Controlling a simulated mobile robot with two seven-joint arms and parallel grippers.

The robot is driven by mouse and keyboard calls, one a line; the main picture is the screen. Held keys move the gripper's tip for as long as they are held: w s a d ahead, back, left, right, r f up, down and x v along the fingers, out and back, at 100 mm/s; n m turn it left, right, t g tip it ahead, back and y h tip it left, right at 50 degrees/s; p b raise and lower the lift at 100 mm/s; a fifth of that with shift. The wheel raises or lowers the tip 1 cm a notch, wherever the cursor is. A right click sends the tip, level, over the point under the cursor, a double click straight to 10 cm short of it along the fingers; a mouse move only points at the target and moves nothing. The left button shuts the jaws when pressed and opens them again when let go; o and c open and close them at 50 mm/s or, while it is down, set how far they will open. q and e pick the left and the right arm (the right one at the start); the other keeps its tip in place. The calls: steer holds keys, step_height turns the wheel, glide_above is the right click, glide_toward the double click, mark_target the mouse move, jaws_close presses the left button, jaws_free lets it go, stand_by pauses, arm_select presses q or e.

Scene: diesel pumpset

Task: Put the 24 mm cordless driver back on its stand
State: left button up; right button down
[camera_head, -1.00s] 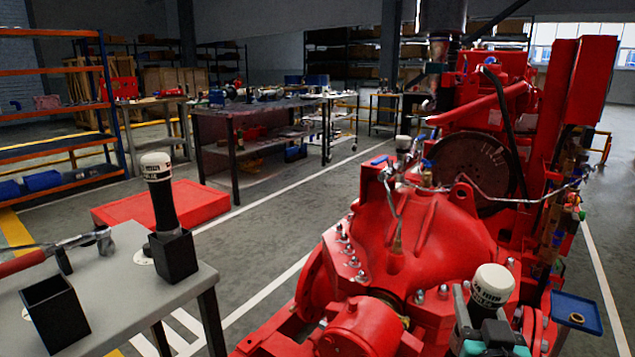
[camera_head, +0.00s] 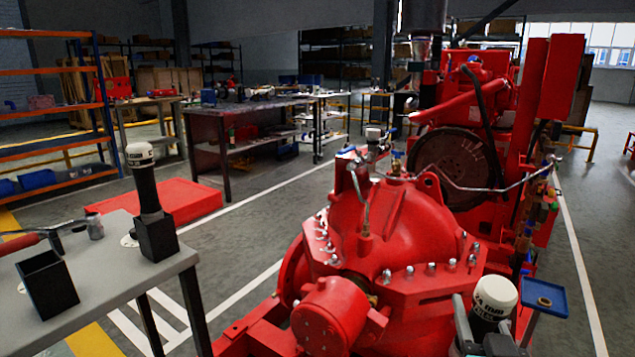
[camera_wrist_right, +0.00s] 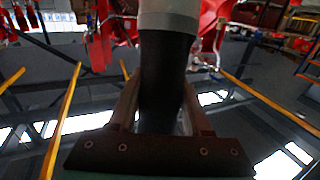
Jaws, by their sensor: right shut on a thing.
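The held driver (camera_head: 495,294) has a white cap with dark print, only partly readable, and a black body. My right gripper (camera_head: 484,328) is shut on its body at the lower right of the head view, in front of the red pump. In the right wrist view the black body (camera_wrist_right: 165,75) stands between the two fingers. An empty, open-topped black stand (camera_head: 47,285) is on the grey table (camera_head: 110,290) at left. A similar white-capped driver (camera_head: 146,185) stands upright in another black stand (camera_head: 157,238). My left gripper is out of view.
The red pumpset (camera_head: 380,240) fills the middle and right, with studs and pipes standing up. A red-handled tool (camera_head: 50,235) lies at the table's left. A blue tray (camera_head: 545,298) is at right. Open floor lies between the table and pump.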

steer(key=shift+s+d, duration=0.1)
steer(key=shift+s, duration=0.5)
steer(key=s+a+n+y, duration=0.3)
steer(key=s+a+y, duration=0.1)
steer(key=a, duration=0.6)
arm_select(q)
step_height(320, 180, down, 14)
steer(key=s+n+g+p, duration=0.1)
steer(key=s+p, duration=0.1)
steer(key=p, duration=0.5)
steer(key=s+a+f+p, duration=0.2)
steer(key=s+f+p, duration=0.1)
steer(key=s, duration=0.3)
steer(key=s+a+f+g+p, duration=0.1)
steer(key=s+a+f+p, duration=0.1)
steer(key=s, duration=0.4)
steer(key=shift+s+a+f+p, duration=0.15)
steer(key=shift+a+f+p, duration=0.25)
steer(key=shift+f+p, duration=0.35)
arm_select(e)
steer(key=s+r, duration=0.7)
steer(key=r, duration=0.4)
steer(key=shift+d+r+m+t, duration=0.15)
steer(key=shift+d+m+t, duration=0.15)
steer(key=shift+d, duration=0.05)
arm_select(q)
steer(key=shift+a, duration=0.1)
arm_select(e)
steer(key=shift+a, duration=0.1)
